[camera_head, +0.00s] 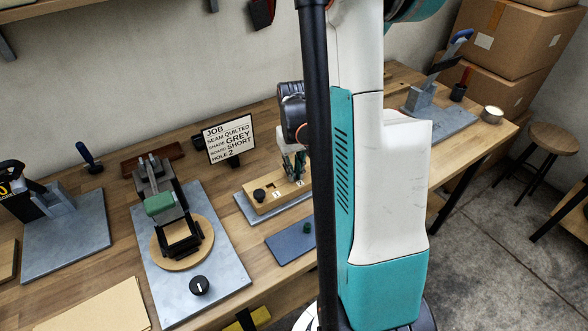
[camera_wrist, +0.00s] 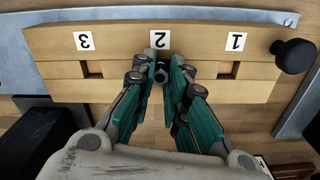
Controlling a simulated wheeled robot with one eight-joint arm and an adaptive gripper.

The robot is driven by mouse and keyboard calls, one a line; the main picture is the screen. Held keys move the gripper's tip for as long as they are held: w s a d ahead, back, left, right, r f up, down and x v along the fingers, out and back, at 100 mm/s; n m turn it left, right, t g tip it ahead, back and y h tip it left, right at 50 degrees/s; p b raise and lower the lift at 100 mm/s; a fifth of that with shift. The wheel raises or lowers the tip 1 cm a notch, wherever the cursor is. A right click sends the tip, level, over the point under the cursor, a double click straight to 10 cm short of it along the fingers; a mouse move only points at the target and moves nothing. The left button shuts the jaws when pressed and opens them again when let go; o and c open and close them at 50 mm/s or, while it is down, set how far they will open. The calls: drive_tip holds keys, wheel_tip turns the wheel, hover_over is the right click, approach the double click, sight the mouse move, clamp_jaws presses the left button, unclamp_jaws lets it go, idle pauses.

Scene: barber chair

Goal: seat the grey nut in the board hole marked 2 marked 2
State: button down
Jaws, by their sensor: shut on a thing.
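The wooden board (camera_head: 268,197) lies on a metal plate on the bench in the head view. In the wrist view the board (camera_wrist: 210,50) appears upside down, with labels 3, 2 and 1 from left to right. My gripper (camera_wrist: 161,70) is at the middle hole, just below the label 2 (camera_wrist: 160,40). Its green-padded fingers are shut on the small grey nut (camera_wrist: 161,76). The fingers hide most of the nut and that hole, so I cannot tell how deep the nut sits. The holes at 3 (camera_wrist: 92,68) and 1 (camera_wrist: 228,68) look empty.
A black knob (camera_wrist: 293,56) stands at the board's end. A blue mat (camera_head: 290,244) with a small dark green piece (camera_head: 306,228) lies in front of the board. A job sign (camera_head: 230,139) stands behind; a clamp fixture (camera_head: 160,205) stands to the left.

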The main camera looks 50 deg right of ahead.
drive_tip(key=shift+f, duration=0.2)
drive_tip(key=c, duration=1.6)
unclamp_jaws()
drive_tip(key=shift+r, duration=0.1)
wheel_tip(320, 180, up, 12)
drive_tip(key=p, duration=0.3)
drive_tip(key=shift+r+p, duration=0.1)
drive_tip(key=shift+p, duration=0.25)
